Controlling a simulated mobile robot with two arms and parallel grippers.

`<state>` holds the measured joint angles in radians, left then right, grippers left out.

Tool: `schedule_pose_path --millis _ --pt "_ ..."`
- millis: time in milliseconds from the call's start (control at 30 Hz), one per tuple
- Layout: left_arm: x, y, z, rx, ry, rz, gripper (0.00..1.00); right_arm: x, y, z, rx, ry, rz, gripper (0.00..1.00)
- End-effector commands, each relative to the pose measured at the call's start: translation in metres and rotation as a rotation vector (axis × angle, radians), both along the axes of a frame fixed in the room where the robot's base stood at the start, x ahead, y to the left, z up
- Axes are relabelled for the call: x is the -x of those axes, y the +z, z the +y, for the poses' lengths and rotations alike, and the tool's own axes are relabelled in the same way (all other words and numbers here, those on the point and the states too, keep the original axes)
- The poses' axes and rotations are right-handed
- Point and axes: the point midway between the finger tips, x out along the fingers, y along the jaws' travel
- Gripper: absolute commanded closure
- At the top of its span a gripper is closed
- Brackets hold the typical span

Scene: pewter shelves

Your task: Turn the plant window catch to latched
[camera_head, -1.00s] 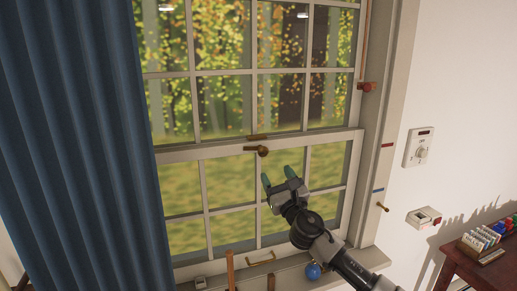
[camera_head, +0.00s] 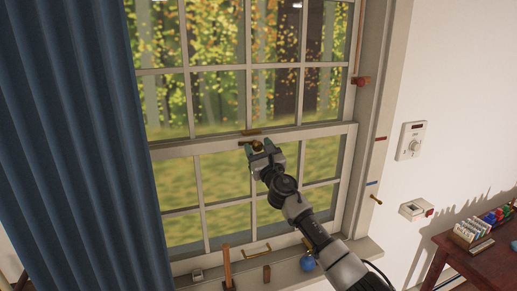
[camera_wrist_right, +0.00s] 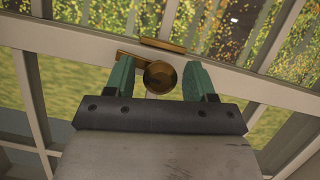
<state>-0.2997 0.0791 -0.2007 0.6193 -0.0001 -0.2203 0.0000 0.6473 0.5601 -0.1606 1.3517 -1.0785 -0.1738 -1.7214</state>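The window catch is a brass piece on the meeting rail of the sash window. Its round knob (camera_wrist_right: 160,77) shows in the right wrist view, with a flat lever (camera_wrist_right: 128,58) reaching left from it. A brass keeper plate (camera_wrist_right: 163,45) sits just above on the upper sash. In the head view the catch knob (camera_head: 257,146) is partly hidden by my right gripper (camera_head: 264,148). My right gripper (camera_wrist_right: 158,82) is open, its two green fingers standing on either side of the knob with a gap to each side. My left gripper is not in view.
A blue curtain (camera_head: 80,140) hangs at the left. The sill (camera_head: 350,252) below carries a blue ball (camera_head: 307,263) and small items. A wall dial (camera_head: 411,141) and a wooden table (camera_head: 480,262) are at the right.

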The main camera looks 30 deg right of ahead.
Motion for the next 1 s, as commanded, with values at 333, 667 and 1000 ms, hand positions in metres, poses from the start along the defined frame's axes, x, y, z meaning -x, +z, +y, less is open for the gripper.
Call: schedule_pose_path --millis 333,667,1000 --pt "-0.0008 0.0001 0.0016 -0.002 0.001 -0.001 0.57 0.0002 -0.0002 0.0 0.0 0.0 0.0 0.89" --pt "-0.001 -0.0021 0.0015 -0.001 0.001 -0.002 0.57 0.0001 -0.001 0.0008 -0.077 0.0 -0.018 0.89" --pt "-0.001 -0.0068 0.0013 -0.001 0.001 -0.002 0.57 0.0 -0.0006 0.0015 -0.338 0.001 -0.082 0.89"
